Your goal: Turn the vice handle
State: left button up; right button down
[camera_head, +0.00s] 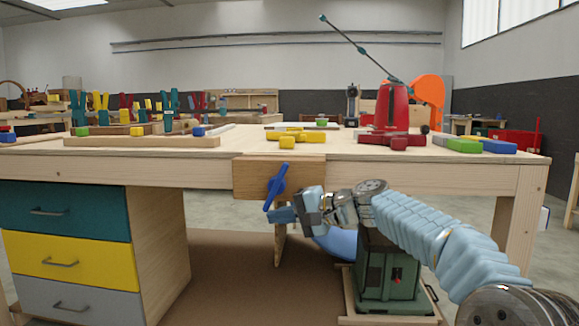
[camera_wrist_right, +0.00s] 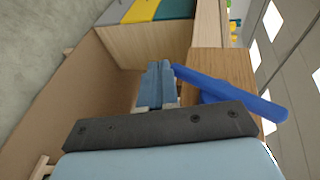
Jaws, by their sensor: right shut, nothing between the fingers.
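The vice handle (camera_head: 276,187) is a blue bar with a round hub on the front of a wooden vice block (camera_head: 247,178) at the bench's front edge. It stands tilted, its top leaning right in the head view. My right gripper (camera_head: 272,216) is shut and empty, with its tips close to the handle's lower end. In the right wrist view, the blue handle (camera_wrist_right: 235,92) lies just right of the shut fingers (camera_wrist_right: 158,77), one end by the fingertips. I cannot tell whether they touch. My left gripper is not in view.

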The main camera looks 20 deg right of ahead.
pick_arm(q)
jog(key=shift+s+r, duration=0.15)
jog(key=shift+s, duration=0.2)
pick_arm(e)
jog(key=shift+w+a, duration=0.25)
jog(key=shift+a, duration=0.1)
dwell(1.5)
